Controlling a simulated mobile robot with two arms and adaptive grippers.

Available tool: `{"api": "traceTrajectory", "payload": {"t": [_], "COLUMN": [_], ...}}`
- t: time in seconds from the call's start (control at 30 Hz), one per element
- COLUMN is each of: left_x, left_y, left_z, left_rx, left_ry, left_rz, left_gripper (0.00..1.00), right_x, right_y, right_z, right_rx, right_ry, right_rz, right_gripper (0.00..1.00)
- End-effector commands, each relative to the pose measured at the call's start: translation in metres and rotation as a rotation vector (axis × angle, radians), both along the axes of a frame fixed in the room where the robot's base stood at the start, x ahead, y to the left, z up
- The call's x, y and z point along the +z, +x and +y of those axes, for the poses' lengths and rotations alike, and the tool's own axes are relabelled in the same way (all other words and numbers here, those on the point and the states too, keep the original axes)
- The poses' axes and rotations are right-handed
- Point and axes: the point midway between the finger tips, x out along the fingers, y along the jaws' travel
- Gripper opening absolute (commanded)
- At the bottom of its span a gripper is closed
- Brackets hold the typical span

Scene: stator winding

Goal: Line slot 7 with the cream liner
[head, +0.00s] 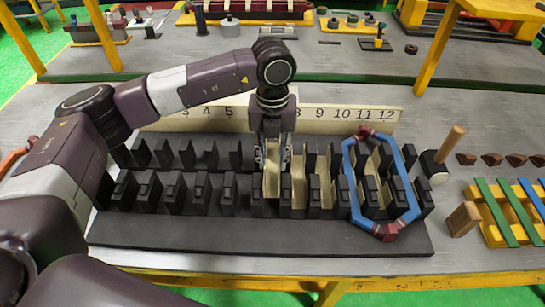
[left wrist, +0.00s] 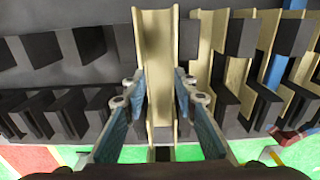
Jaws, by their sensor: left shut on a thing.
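My left gripper (head: 272,158) points down over the black slotted stator block (head: 260,238), just left of the number 8 on the board. It is shut on a cream liner (head: 272,184), a long channel between its fingers; the liner also shows in the left wrist view (left wrist: 157,60). The liner lines up with a gap between black teeth; I cannot tell how deep it sits. Several slots to its right hold cream liners, such as one liner (head: 298,190). The slots to its left look bare. My right gripper is not in view.
The cream number board (head: 350,115) stands behind the block, partly hidden by my arm. A blue coil with dark red wraps (head: 408,165) lies over the right-hand slots. A mallet (head: 450,145), a wooden block (head: 464,218) and a yellow rack (head: 495,222) are at the right.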

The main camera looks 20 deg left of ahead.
Motion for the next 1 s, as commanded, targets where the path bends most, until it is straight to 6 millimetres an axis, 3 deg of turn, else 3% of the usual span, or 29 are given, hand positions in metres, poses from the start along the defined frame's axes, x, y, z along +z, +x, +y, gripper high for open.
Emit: {"api": "traceTrajectory", "payload": {"t": [1.0], "left_x": [-0.032], "left_y": [0.000], "left_z": [0.000], "left_rx": [0.000], "left_ry": [-0.001], "left_rz": [0.002], "left_gripper": [0.13], "right_x": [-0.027], "right_y": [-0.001], "right_z": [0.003], "right_rx": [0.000], "right_ry": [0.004], "right_rz": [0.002], "right_gripper": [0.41]}}
